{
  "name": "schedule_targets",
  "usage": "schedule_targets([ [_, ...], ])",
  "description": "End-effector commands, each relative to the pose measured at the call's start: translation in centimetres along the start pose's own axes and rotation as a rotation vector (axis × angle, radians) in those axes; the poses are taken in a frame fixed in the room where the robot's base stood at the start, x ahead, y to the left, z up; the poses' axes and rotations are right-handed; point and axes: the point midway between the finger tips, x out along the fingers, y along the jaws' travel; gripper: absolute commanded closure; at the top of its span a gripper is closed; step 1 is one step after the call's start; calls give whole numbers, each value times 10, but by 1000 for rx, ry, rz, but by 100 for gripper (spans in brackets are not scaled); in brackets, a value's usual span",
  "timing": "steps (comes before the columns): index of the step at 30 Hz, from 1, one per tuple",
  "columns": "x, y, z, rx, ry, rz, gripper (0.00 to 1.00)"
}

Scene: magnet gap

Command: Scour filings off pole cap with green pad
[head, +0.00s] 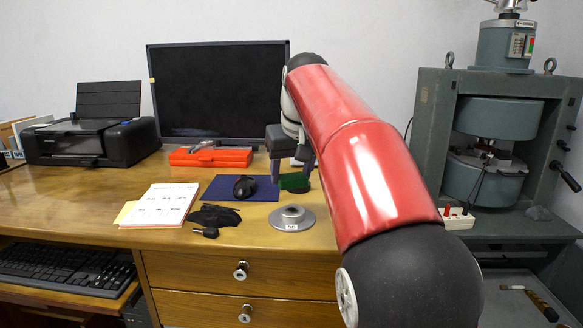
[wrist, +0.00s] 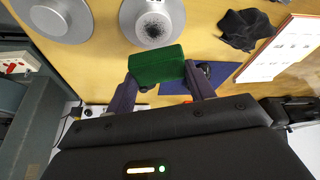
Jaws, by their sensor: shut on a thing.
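My gripper (head: 292,177) is shut on a green pad (head: 294,184), held above the desk near the blue mat's right end. The wrist view shows the pad (wrist: 157,65) across both fingertips. A grey round pole cap (head: 291,218) lies on the desk, nearer the front edge than the pad, with a small white label on its near side. In the wrist view this pole cap (wrist: 136,12) has dark speckled filings around its centre. The pad looks apart from it, overlapping only its lower rim in that view. A second grey disc (wrist: 56,14) lies beside it; my arm hides it in the head view.
A blue mat (head: 225,185) holds a dark round object. A black cloth (head: 213,215), papers (head: 160,203) and an orange case (head: 210,157) lie left of the pole cap. A green-grey magnet frame (head: 430,140) stands right. The desk's front edge is close to the pole cap.

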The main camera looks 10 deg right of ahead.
Motion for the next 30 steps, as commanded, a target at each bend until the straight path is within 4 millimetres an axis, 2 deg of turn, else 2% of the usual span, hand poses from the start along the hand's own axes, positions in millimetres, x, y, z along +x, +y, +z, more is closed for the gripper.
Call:
schedule_targets([
  [11, -2, 0, 0, 1, -2, 0, 65],
  [24, 36, 0, 15, 1, -1, 0, 65],
  [30, 47, 0, 20, 1, -1, 1, 65],
])
